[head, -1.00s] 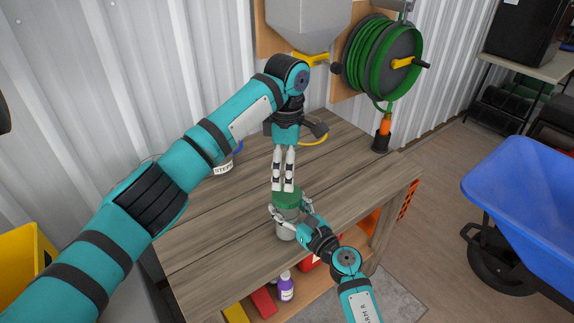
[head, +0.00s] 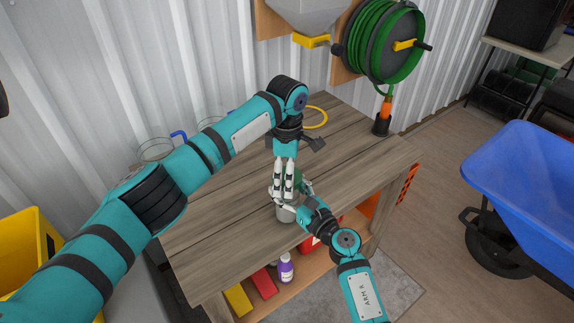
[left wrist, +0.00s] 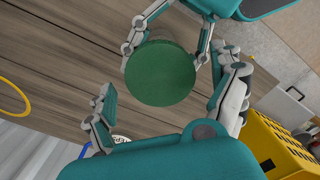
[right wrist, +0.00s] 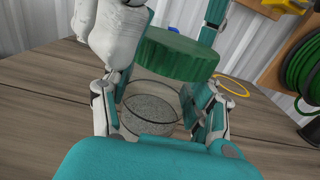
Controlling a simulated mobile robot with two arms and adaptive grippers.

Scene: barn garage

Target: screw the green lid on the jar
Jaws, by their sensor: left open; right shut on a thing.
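A clear jar (right wrist: 150,112) with grey grainy contents stands upright on the workbench; it also shows in the head view (head: 285,214). My right gripper (right wrist: 160,108) is shut on the jar's body, one finger on each side. My left gripper (head: 283,199) points down from above, open, with its fingers on either side of the lid. In the head view they hide most of the lid.
The wooden workbench (head: 220,235) is mostly clear around the jar. A yellow ring (head: 315,117) lies toward the back. A green hose reel (head: 385,50) hangs on the wall. A purple bottle (head: 286,268) stands on the lower shelf. A blue wheelbarrow (head: 520,190) is at right.

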